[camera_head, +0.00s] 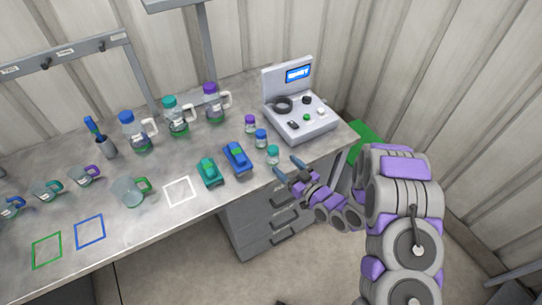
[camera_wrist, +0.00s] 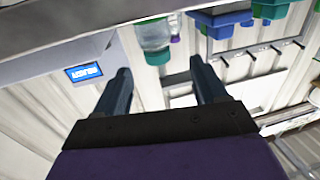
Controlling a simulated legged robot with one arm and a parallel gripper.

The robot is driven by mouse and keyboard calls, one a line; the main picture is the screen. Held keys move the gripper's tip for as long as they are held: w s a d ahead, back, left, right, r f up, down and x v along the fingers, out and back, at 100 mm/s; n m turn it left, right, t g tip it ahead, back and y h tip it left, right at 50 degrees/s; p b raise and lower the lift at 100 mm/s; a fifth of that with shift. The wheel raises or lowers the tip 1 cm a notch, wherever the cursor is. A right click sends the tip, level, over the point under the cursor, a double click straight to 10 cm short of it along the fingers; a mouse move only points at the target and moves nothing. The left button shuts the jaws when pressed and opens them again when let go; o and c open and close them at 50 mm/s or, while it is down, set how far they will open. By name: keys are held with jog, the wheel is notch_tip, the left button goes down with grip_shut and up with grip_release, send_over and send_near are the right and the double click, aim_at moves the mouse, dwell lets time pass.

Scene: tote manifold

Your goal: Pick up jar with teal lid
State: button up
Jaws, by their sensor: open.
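The small clear jar with a teal lid (camera_head: 273,154) stands upright near the front edge of the bench, nearest my gripper in a row of three small jars. My gripper (camera_head: 289,168) is open and empty, just right of and in front of this jar. The wrist view is turned over, so the teal-lidded jar (camera_wrist: 155,37) appears lid-down at the top. There it lies ahead of the gap between my two fingers (camera_wrist: 160,70), which do not appear to touch it.
Small jars with a blue lid (camera_head: 261,139) and a purple lid (camera_head: 250,124) stand behind it. A blue object (camera_head: 237,158) and a teal one (camera_head: 209,171) lie to its left. A control console (camera_head: 303,122) stands behind right. Lidded jugs, including a teal-lidded one (camera_head: 177,118), stand farther back.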

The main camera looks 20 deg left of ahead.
aim_at(276, 155)
jog(key=shift+w+a+r, duration=0.15)
jog(key=shift+w+a, duration=0.45)
jog(key=shift+w, duration=0.05)
jog(key=b+x, duration=0.1)
jog(key=x, duration=0.4)
jog(key=shift+a+b, duration=0.35)
jog(key=shift+w+a, duration=0.3)
jog(key=shift+w, duration=0.3)
jog(key=shift+a, duration=0.15)
jog(key=shift+a, duration=0.25)
jog(key=c, duration=0.5)
jog(key=shift+d, duration=0.3)
jog(key=c, duration=0.6)
jog(key=shift+o, duration=0.2)
